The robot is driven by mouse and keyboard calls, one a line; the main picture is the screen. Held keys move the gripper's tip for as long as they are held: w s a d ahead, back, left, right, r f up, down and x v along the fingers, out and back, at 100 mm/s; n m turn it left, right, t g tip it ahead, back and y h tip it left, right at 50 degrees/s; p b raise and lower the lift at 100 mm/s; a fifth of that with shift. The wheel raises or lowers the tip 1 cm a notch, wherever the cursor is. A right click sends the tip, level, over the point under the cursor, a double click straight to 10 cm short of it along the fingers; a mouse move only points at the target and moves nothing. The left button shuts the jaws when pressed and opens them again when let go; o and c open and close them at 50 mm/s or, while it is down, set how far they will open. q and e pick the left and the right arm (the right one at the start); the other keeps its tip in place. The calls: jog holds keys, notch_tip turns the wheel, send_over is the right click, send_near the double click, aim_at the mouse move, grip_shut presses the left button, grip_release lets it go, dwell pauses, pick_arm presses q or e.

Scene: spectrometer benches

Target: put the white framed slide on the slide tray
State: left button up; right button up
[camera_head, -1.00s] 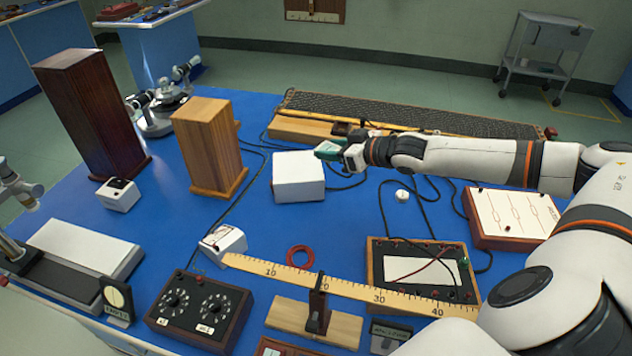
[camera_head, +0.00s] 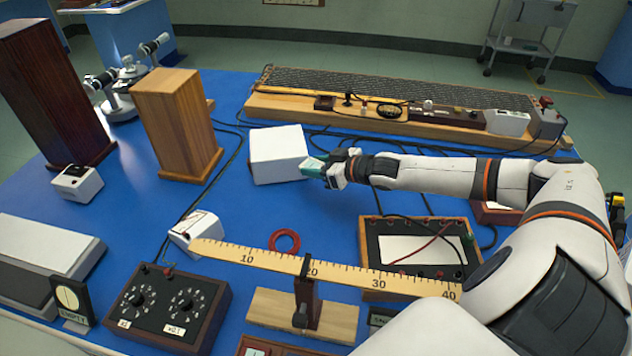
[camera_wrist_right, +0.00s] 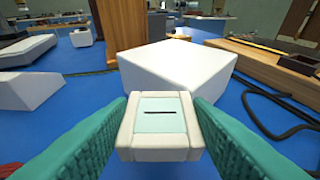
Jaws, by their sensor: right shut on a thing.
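The white framed slide (camera_wrist_right: 160,125) shows in the right wrist view, with a pale window and a dark slit. My right gripper (camera_wrist_right: 160,128) is shut on it, one teal finger at each side. In the head view my right gripper (camera_head: 318,168) is at the right side of a white box (camera_head: 278,153); the slide cannot be made out there. In the wrist view the white box (camera_wrist_right: 178,72) is just beyond the slide; I cannot tell whether they touch. I cannot identify the slide tray with certainty. My left gripper is not in view.
A wooden block (camera_head: 176,125) stands left of the white box. A long wooden-edged bench unit (camera_head: 400,110) lies behind. A ruler (camera_head: 330,273) on a stand and a terminal board (camera_head: 415,250) are in front. Dark cables lie on the blue table, with some bare surface between.

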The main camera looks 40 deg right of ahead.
aim_at(317, 193)
notch_tip(317, 193, down, 7)
jog(key=shift+f, duration=0.15)
jog(key=shift+f, duration=0.1)
dwell(0.3)
jog(key=o, duration=1)
